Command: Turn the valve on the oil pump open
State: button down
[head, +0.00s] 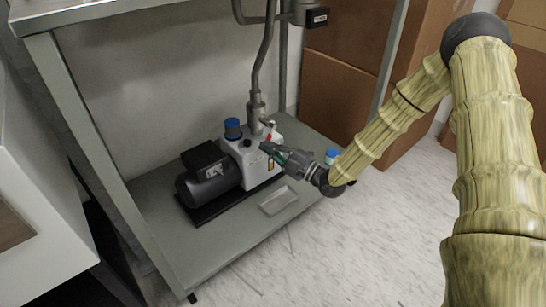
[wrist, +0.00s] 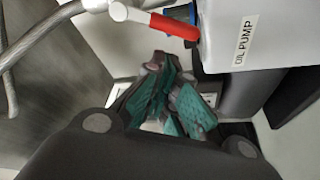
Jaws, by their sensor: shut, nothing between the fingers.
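The oil pump (head: 209,178), a white block with a black motor, sits on the lower shelf of a metal cart. In the wrist view its white body (wrist: 240,32) carries a label reading "OIL PUMP". The valve handle, a red lever (wrist: 174,25) with a white end, lies at the top of the wrist view, beside the pump body; a small red part also shows in the head view (head: 268,139). My gripper (head: 270,150) is at the right side of the pump. In the wrist view my gripper (wrist: 170,75) is shut and empty, with its teal fingertips apart from the lever.
A metal pipe (head: 264,65) rises from the pump top. A shallow metal tray (head: 278,201) lies on the shelf (head: 235,225) in front. A blue-capped container (head: 331,155) stands behind my wrist. Cardboard boxes (head: 335,95) stand behind the cart. A cart post (head: 388,60) is close to my arm.

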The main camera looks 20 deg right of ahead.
jog(key=shift+w+d+f, duration=0.25)
jog(key=shift+w+d, duration=0.05)
jog(key=shift+w, duration=0.25)
jog(key=shift+w+d+f+n+g+p, duration=0.1)
jog(key=shift+d+f+n+g+p, duration=0.15)
jog(key=shift+n, duration=0.3)
jog(key=shift+d+f+n+g+p, duration=0.15)
jog(key=shift+n+p, duration=0.2)
jog(key=shift+n, duration=0.2)
jog(key=shift+w+d+f+n+g+h+p, duration=0.25)
jog(key=shift+d+n+g+p, duration=0.1)
jog(key=shift+n+p, duration=0.6)
jog(key=shift+w+d+f+n+g+h+p, duration=0.15)
jog(key=shift+d+f+n+g+p, duration=0.15)
jog(key=shift+n+p, duration=0.6)
jog(key=shift+d+n, duration=0.15)
jog(key=shift+n, duration=0.2)
